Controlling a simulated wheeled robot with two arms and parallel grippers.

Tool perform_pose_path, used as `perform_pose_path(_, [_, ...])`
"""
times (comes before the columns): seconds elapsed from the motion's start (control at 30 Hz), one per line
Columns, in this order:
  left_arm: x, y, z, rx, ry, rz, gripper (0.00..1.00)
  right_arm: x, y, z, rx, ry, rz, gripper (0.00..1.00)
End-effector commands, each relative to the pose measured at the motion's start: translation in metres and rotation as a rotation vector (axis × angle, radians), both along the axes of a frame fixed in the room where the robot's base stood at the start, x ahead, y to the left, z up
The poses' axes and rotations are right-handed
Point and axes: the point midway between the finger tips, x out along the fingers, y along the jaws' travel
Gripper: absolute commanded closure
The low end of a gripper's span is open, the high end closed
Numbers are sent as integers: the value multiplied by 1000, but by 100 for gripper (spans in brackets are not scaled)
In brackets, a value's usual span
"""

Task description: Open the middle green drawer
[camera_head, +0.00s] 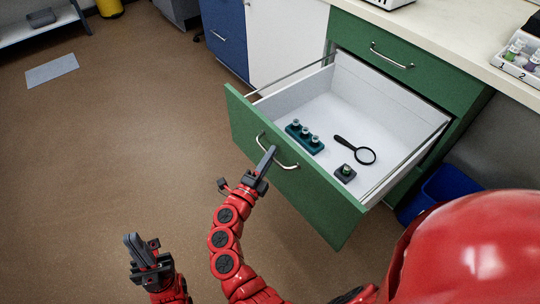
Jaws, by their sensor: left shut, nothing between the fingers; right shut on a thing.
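The middle green drawer (300,183) stands pulled well out of the bench, below a shut upper green drawer (425,74). Its white inside (345,90) is in plain view. My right gripper (268,160) is shut on the silver bar handle (288,166) at the drawer's front. My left gripper (135,246) is shut and empty, low at the left over the floor, well apart from the drawer.
In the drawer lie a teal rack with vials (305,139), a magnifying glass (363,156) and a dark block holding a vial (345,174). A blue bin (452,184) is right of the drawer. The brown floor at left is mostly clear.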

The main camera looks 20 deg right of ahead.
Motion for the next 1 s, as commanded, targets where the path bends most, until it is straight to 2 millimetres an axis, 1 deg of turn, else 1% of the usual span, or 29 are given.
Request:
perform_pose_path(0.07, [0, 0, -1, 0, 0, 0, 100, 2, -8, -1, 2, 1, -4, 100])
perform_pose_path(0.2, [0, 0, -4, 0, 0, 0, 100, 11, -34, -1, 1, 0, -7, 100])
perform_pose_path(0.33, [0, 0, -5, 0, 0, 0, 100, 18, -50, 0, 2, -1, -4, 100])
perform_pose_path(0.43, [0, 0, -5, 0, 0, 0, 100, 20, -54, 0, 1, -2, -2, 100])
perform_pose_path(0.67, [0, 0, -5, 0, 0, 0, 100, 20, -54, 0, 1, -1, 1, 100])
perform_pose_path(0.7, [0, 0, -5, 0, 0, 0, 100, 20, -54, 0, 1, -1, 1, 82])
perform_pose_path(0.83, [0, 0, -5, 0, 0, 0, 100, 20, -54, 0, 1, -1, 1, 59])
perform_pose_path(0.87, [0, 0, -5, 0, 0, 0, 100, 20, -54, 0, 1, -1, 1, 56])
perform_pose_path(1.0, [0, 0, -5, 0, 0, 0, 100, 20, -54, 0, 0, 0, 0, 56])
